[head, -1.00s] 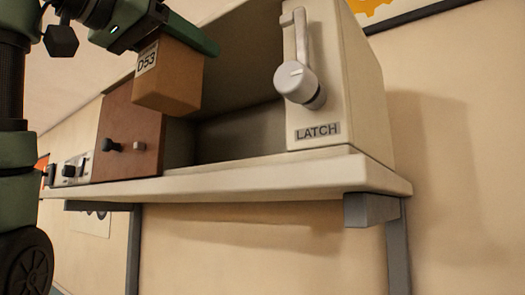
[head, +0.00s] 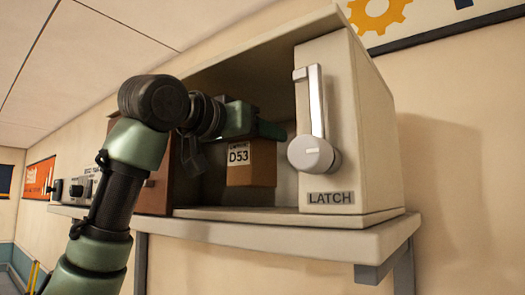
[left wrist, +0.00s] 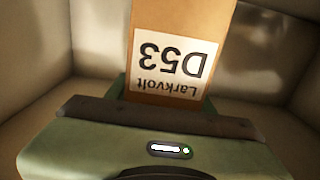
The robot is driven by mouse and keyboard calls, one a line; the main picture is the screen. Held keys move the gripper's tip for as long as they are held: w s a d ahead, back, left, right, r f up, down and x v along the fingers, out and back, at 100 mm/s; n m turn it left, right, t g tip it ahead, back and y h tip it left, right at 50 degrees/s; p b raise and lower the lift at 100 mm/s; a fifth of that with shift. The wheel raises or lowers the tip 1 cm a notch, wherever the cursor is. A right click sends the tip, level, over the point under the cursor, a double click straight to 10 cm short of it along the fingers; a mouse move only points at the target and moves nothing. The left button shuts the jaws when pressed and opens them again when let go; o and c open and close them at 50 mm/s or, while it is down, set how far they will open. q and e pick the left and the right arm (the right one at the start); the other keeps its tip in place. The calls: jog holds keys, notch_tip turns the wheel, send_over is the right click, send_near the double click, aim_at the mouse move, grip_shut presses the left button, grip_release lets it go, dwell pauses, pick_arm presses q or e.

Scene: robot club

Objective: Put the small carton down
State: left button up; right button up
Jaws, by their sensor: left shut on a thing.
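The small carton (head: 250,170), brown with a white D53 label, is upright in the open cabinet (head: 215,75). My left gripper (head: 262,132) is shut on its top part. The carton also shows in the left wrist view (left wrist: 215,18), with its label reading upside down and pale cabinet walls around it. The carton's lower edge appears just above or at the cabinet floor (head: 240,213); I cannot tell whether it touches. My right gripper is not in view.
The cabinet's right front panel carries a grey latch handle (head: 312,150) and a LATCH label. A brown door (head: 155,190) stands at the opening's left. The cabinet sits on a pale shelf (head: 300,238). A small control box (head: 75,190) is farther left.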

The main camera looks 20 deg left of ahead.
aim_at(263, 157)
pick_arm(q)
jog(key=shift+a+f, duration=0.1)
jog(key=shift+f, duration=0.25)
notch_tip(263, 157, down, 2)
jog(key=shift+w+f+p, duration=0.15)
jog(key=shift+f+p, duration=0.05)
jog(key=shift+p, duration=0.7)
jog(key=shift+f, duration=0.3)
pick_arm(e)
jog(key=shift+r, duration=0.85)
pick_arm(q)
jog(key=shift+d+f+b, duration=0.2)
jog(key=shift+b, duration=0.1)
jog(key=o, duration=1.6)
jog(key=shift+c, duration=0.2)
jog(key=shift+r, duration=0.1)
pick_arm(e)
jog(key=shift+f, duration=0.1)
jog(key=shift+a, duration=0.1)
